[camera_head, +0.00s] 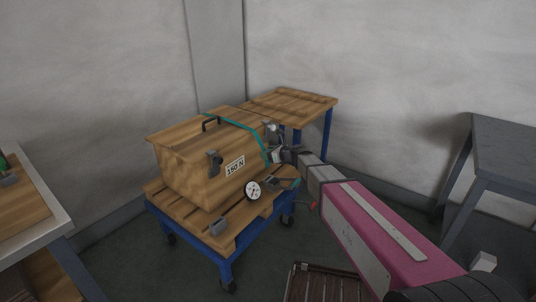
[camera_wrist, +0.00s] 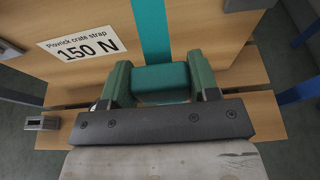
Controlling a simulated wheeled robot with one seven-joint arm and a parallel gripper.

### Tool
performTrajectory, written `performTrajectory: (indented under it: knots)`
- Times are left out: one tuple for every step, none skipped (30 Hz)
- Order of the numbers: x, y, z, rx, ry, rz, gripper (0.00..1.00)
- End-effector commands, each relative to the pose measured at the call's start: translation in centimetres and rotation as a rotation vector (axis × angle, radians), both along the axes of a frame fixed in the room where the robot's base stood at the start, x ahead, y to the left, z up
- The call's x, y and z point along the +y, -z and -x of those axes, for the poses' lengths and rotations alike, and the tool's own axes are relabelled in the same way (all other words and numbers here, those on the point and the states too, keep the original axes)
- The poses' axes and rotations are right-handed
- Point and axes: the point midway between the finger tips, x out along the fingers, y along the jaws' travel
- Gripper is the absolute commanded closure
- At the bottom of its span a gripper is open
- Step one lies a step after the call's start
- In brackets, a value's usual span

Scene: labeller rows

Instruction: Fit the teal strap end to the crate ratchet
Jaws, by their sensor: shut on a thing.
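The wooden crate (camera_head: 185,175) stands on a blue-framed cart, with the teal strap (camera_head: 235,121) running over its lid and down its right part. My gripper (camera_head: 277,156) is at the crate's right part. In the wrist view my gripper (camera_wrist: 162,82) is shut on the teal strap end (camera_wrist: 160,78), a block between its green fingers; the strap (camera_wrist: 151,30) runs up from it, against the crate face. A dark grey fitting (camera_head: 215,162) is on the crate's face, left of the label. I cannot tell which grey fitting is the ratchet.
A 150 N label (camera_head: 235,165) is on the crate. A round gauge (camera_head: 253,190) and a grey bracket (camera_head: 218,226) are at the cart deck (camera_head: 180,203). A wooden table (camera_head: 290,103) stands behind, a grey table (camera_head: 505,140) at right. Dark floor lies between.

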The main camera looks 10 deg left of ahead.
Motion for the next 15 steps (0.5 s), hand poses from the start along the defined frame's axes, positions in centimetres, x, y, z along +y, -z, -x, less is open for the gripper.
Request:
performTrajectory:
  knots:
    - [0.0, 0.1, 0.0, 0.0, 0.0, 0.0, 0.7]
    - [0.0, 0.1, 0.0, 0.0, 0.0, 0.0, 0.7]
    - [0.0, 0.2, 0.0, 0.0, 0.0, 0.0, 0.7]
    - [0.0, 0.3, 0.0, 0.0, 0.0, 0.0, 0.7]
    - [0.0, 0.4, 0.0, 0.0, 0.0, 0.0, 0.7]
    - [0.0, 0.5, 0.0, 0.0, 0.0, 0.0, 0.7]
    - [0.0, 0.7, 0.0, 0.001, 0.0, 0.0, 0.7]
    - [0.0, 0.8, 0.0, 0.001, 0.0, 0.001, 0.7]
    - [0.0, 1.0, -0.1, 0.001, 0.0, 0.0, 0.7]
    - [0.0, 1.2, -0.1, 0.002, 0.001, -0.001, 0.7]
    - [0.0, 1.4, -0.1, 0.002, 0.001, -0.001, 0.7]
    - [0.0, 1.7, -0.1, 0.002, 0.001, -0.001, 0.7]
    - [0.0, 1.9, -0.1, 0.001, 0.0, 0.0, 0.7]
    - [0.0, 2.2, -0.1, 0.001, 0.0, 0.0, 0.7]
    - [0.0, 2.5, -0.1, 0.001, 0.0, 0.0, 0.7]
